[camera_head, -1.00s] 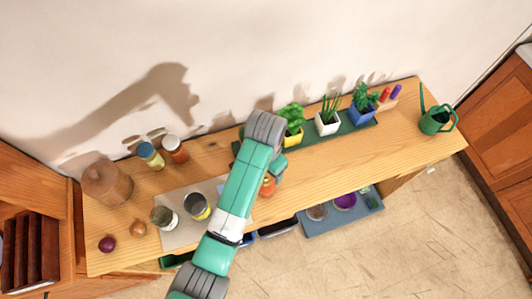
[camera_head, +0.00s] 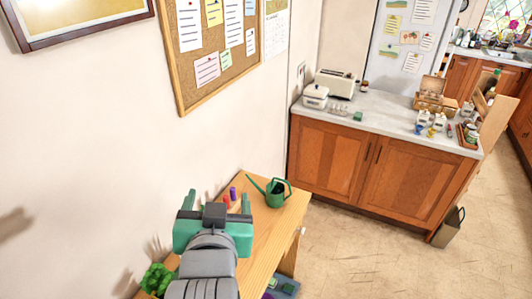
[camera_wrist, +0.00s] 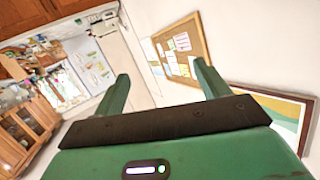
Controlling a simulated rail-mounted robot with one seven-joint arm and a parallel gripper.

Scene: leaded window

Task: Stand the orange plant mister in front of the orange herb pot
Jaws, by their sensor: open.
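Neither the orange plant mister nor the orange herb pot shows in the head or wrist view now. My gripper (camera_head: 216,204) is raised above the far end of the wooden bench in the head view, with its two fingers apart. In the wrist view my gripper (camera_wrist: 161,74) is open with nothing between the fingers, and it faces the wall and the far room. A leafy green herb (camera_head: 157,279) shows at the lower left of the head view, but its pot is hidden or out of frame.
A green watering can (camera_head: 277,194) stands at the end of the wooden bench (camera_head: 268,240), near red and purple upright items (camera_head: 231,196). A cork board (camera_head: 215,45) hangs on the wall. A counter (camera_head: 380,120) with a toaster (camera_head: 334,83) stands beyond open floor.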

